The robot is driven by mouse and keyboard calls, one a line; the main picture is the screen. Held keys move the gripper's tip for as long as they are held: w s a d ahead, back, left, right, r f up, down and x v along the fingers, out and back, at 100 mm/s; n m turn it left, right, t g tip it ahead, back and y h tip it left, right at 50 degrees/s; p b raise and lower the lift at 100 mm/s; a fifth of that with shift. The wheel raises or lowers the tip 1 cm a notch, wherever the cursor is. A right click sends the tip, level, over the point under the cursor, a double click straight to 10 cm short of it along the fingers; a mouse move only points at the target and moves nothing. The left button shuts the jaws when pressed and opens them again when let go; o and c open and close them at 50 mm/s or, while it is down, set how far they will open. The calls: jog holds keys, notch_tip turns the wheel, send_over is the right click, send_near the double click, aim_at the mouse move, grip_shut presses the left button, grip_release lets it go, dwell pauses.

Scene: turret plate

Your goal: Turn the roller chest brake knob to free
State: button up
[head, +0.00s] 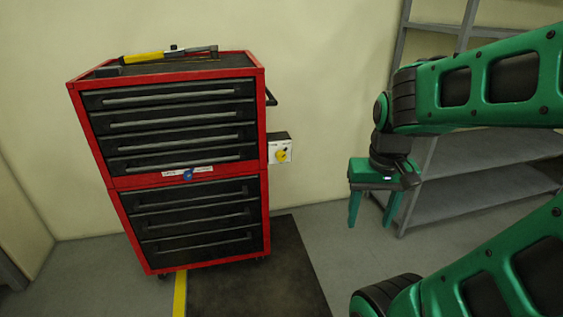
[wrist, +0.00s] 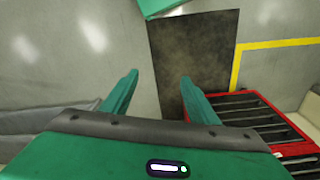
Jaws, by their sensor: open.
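The red roller chest (head: 264,205) with dark drawers stands against the wall at left in the head view. A blue knob (head: 187,175) sits on a pale label strip (head: 205,169) across its front, between the upper and lower drawers. A yellow knob (head: 281,156) sits on a white-faced box (head: 272,150) just right of the chest. The lettering is too small to read, so I cannot tell which setting either knob points to. My green gripper (head: 371,223) is open and empty, pointing down, well right of both knobs. The chest also shows at right in the wrist view (wrist: 294,148).
A dark floor mat (head: 255,275) lies in front of the chest, with a yellow floor line (head: 180,293) along its left edge. A grey shelf rack (head: 490,165) stands behind my arm at right. A yellow-and-black tool (head: 145,57) lies on the chest top.

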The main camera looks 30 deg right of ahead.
jog(key=w+d+f+t+h, duration=0.15)
jog(key=w+d, duration=0.25)
jog(key=w, duration=0.4)
jog(key=w+d+f+t+h, duration=0.1)
jog(key=w+d+f+t, duration=0.15)
jog(key=w, duration=0.55)
jog(key=n+t+h, duration=0.2)
jog(key=t, duration=0.5)
send_near(282, 158)
jog(key=s+d+r, duration=0.1)
jog(key=s+d, duration=0.4)
jog(key=s, duration=0.2)
jog(key=w+a+f+n+t, duration=0.1)
jog(key=w+a+f+t, duration=0.3)
jog(key=a+f+t, duration=0.15)
jog(key=x, duration=1.1)
jog(key=shift+d, duration=0.35)
jog(key=c, duration=1)
